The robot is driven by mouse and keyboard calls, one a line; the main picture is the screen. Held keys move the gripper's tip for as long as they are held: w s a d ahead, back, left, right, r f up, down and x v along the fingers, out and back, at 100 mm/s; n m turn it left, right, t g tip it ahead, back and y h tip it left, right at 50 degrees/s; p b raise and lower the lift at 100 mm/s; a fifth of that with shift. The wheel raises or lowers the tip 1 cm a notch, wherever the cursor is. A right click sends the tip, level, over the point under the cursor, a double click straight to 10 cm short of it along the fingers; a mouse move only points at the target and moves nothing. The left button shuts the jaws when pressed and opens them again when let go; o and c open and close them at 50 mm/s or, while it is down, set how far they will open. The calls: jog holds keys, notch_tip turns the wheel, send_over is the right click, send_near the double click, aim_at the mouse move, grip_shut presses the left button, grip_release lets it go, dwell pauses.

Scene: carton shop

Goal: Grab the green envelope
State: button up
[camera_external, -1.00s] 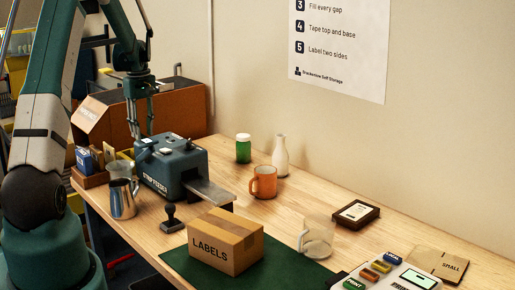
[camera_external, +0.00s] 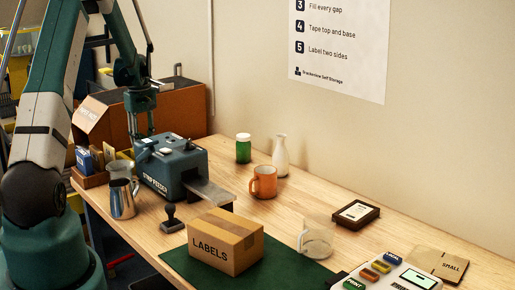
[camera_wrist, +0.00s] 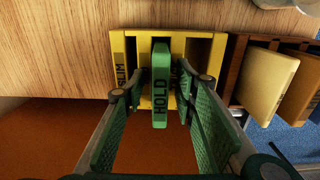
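The green envelope (camera_wrist: 161,85), marked HOLD, stands in a yellow slotted holder (camera_wrist: 118,45) in the wrist view. My gripper (camera_wrist: 160,92) is open, with one finger on each side of the envelope. A gap shows between the envelope and each finger. In the external view my gripper (camera_external: 141,112) is low behind the teal strip feeder (camera_external: 172,163), which hides its fingertips. The envelope cannot be made out there.
In the wrist view, a brown rack (camera_wrist: 235,68) with tan items stands right of the holder. Around the feeder are a metal jug (camera_external: 122,198), a stamp (camera_external: 171,217) and an orange mug (camera_external: 264,182). A LABELS carton (camera_external: 226,242) sits on a green mat.

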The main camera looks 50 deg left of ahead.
dwell(0.3)
grip_shut()
jog(key=shift+r+b, duration=0.3)
jog(key=shift+r, duration=4.7)
